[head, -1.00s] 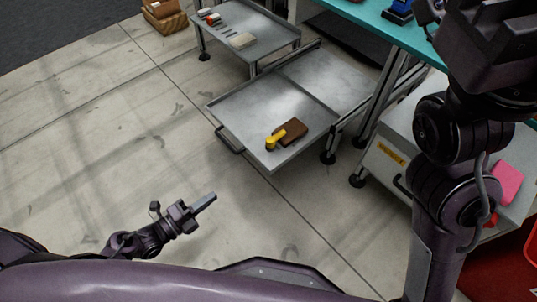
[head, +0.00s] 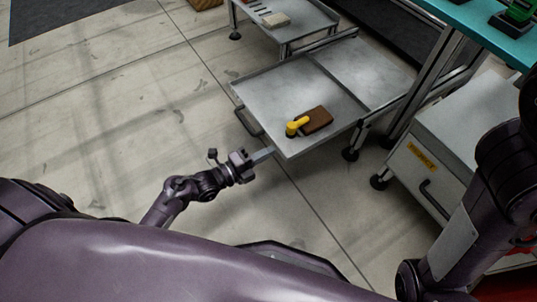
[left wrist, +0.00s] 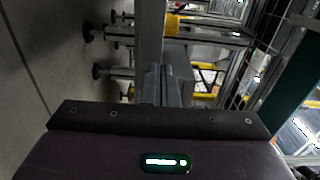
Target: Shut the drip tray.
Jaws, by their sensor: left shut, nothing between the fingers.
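The drip tray (head: 262,88) is a shallow grey metal tray, pulled out low over the floor from under the teal-topped bench. Its dark bar handle (head: 247,122) is on its front left edge. A yellow object (head: 296,126) and a brown block (head: 317,119) lie in it near the right front corner. My left gripper (head: 264,154) is shut and empty, its fingertips close to the tray's front edge, right of the handle. I cannot tell whether they touch. In the left wrist view the shut fingers (left wrist: 162,85) point ahead. My right gripper is out of view.
A small metal table (head: 300,25) with small items stands behind the tray. A grey cabinet (head: 440,150) with a yellow label and handle stands to the right. Bench legs and feet (head: 350,154) flank the tray's right side. The floor at left is clear.

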